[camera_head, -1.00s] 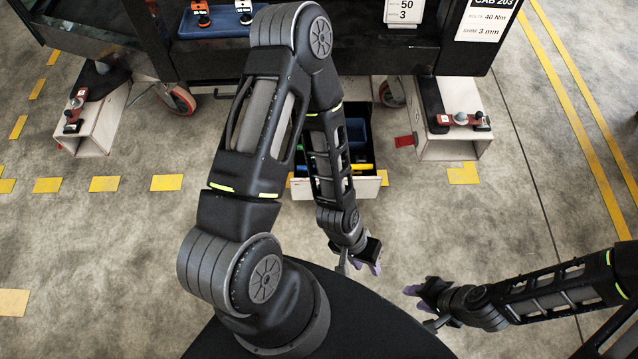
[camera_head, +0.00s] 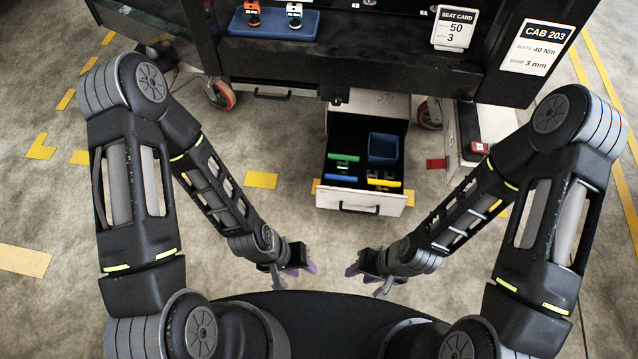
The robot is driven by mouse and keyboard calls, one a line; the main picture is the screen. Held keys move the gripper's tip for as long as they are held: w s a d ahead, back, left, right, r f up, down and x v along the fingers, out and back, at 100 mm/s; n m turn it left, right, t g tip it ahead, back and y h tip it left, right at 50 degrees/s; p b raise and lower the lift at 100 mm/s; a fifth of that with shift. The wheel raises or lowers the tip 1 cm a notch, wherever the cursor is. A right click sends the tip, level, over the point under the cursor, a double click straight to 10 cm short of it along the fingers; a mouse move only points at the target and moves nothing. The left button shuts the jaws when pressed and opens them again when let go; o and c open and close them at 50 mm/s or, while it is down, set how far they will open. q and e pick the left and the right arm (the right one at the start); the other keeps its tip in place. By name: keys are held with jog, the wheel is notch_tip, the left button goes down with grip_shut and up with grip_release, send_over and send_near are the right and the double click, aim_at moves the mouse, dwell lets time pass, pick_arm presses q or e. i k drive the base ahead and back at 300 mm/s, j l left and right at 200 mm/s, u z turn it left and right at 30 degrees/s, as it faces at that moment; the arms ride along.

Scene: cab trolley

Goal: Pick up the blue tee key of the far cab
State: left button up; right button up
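An open drawer (camera_head: 331,195) below the cab trolley holds small coloured parts. A blue bar-shaped piece (camera_head: 340,179) lies at its front left; it may be the blue tee key, but it is too small to be sure. A green piece (camera_head: 343,157) lies behind it and a yellow piece (camera_head: 384,182) to its right. My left gripper (camera_head: 308,266) and my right gripper (camera_head: 354,269) are in front of the drawer, apart from it and facing each other. Purple fingertips show on both. Neither visibly holds anything. The finger gaps are too small to judge.
A blue bin (camera_head: 383,147) sits in the drawer's back right. The dark trolley (camera_head: 400,65) stands above, with a blue tray (camera_head: 273,28) holding an orange and a white part. A pale box (camera_head: 497,122) stands right, partly behind my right arm. Floor left of the drawer is clear.

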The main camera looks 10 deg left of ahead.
aim_at(341, 178)
jog(key=i+j+u, duration=0.25)
jog(key=u, duration=0.2)
jog(key=i+j+u, duration=0.25)
jog(key=u, duration=0.25)
jog(key=i+u, duration=0.45)
jog(key=k+z, duration=0.1)
jog(key=z, duration=2)
jog(key=i+j, duration=0.15)
jog(key=j, duration=0.2)
jog(key=i+j, duration=0.1)
jog(key=j, duration=0.2)
jog(key=i+j, duration=0.15)
jog(key=j, duration=0.2)
jog(key=i+j, duration=0.15)
jog(key=j, duration=0.2)
jog(key=u, duration=0.05)
